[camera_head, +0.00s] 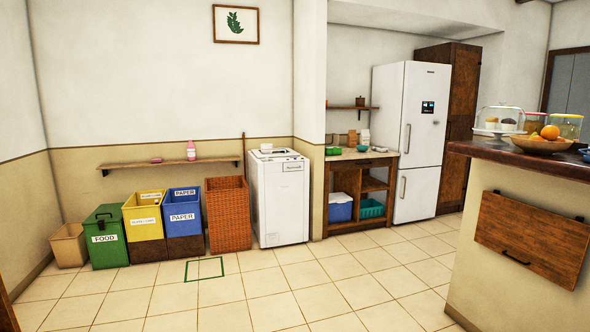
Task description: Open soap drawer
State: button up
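A white top-loading washing machine (280,208) stands against the back wall, left of the wall corner. A small rectangular outlined panel (292,167) sits at the upper right of its front and looks like the soap drawer. It appears flush with the front, but it is too small to be sure that it is shut. A small white object (266,147) is on the machine's top. My gripper is not in this view.
A wicker basket (227,215) stands close beside the machine on its left, with several bins farther left. A wooden shelf (170,165) hangs above them. A counter (500,210) fills the right. Tiled floor (270,282) before the machine is clear, with a green square outline (204,279).

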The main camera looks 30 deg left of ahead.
aim_at(292, 165)
jog(key=u, duration=0.3)
jog(key=i, duration=0.8)
jog(key=u, duration=1.1)
jog(key=i, duration=2.05)
jog(key=u, duration=0.35)
jog(key=i, duration=2.1)
jog(key=z, duration=0.8)
jog(key=i, duration=1.7)
jog(key=z, duration=0.65)
